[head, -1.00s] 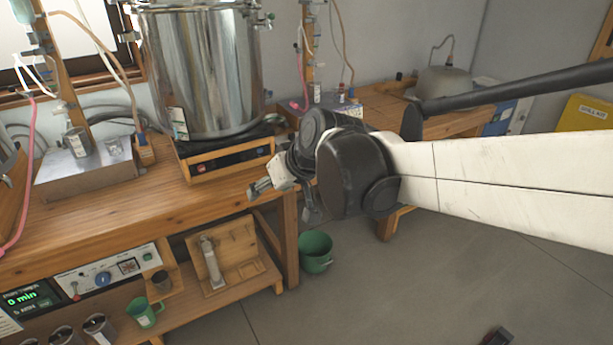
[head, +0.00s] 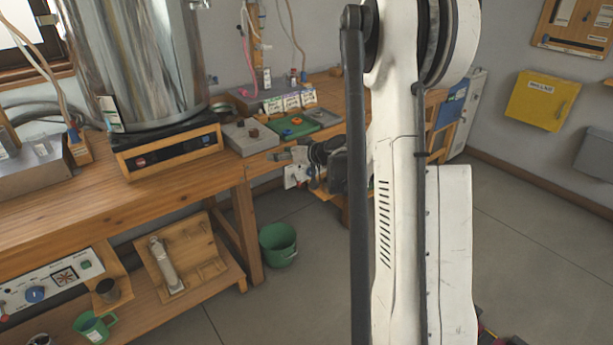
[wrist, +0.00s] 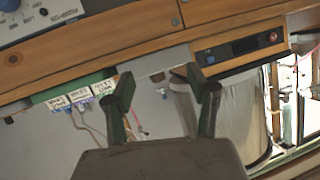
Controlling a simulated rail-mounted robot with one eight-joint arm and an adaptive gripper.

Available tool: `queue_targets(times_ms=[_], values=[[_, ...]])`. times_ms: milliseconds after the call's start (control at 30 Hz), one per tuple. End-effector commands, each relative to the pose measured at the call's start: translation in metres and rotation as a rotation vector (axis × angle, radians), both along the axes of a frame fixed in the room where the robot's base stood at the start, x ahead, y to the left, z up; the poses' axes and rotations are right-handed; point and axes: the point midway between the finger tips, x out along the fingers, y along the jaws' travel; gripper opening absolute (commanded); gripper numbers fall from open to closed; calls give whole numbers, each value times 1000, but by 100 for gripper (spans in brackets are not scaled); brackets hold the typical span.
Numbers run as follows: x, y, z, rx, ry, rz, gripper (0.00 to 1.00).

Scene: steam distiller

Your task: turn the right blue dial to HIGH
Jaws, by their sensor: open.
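In the wrist view a blue dial (wrist: 9,4) is cut off by the top left corner, on a grey labelled panel (wrist: 75,17); its setting cannot be read. In the head view another panel (head: 60,285) under the left bench carries a blue dial (head: 35,294), and I cannot tell whether it is the same one. My gripper (head: 283,167) is open and empty, by the bench's front edge near the green board. In the wrist view its two fingers (wrist: 162,84) are spread apart, with the dial away to the upper left. My arm hides part of the right bench.
A large steel pot (head: 135,65) stands on a wooden-framed heater (head: 170,148). A grey box (head: 250,137) and a green board (head: 300,125) with cards lie to its right. A green bucket (head: 278,245) stands on the floor. Floor (head: 520,250) at right is clear.

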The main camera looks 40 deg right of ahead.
Motion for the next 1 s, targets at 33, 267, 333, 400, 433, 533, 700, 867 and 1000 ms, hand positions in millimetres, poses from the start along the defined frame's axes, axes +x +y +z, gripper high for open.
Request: queue_targets(times_ms=[33, 267, 333, 400, 433, 533, 700, 867, 1000], values=[[2, -20, -19, -2, -27, -13, 53], [-1, -96, -88, -33, -162, -70, 53], [-7, -118, -111, -46, -203, -90, 53], [-14, -138, -133, -60, -241, -113, 53], [-18, -147, -142, -66, -258, -123, 53], [-30, -170, -169, -86, -306, -152, 53], [-48, -194, -200, -112, -360, -187, 53], [-54, -202, -211, -123, -380, -201, 53], [-43, -202, -212, -124, -383, -200, 53]])
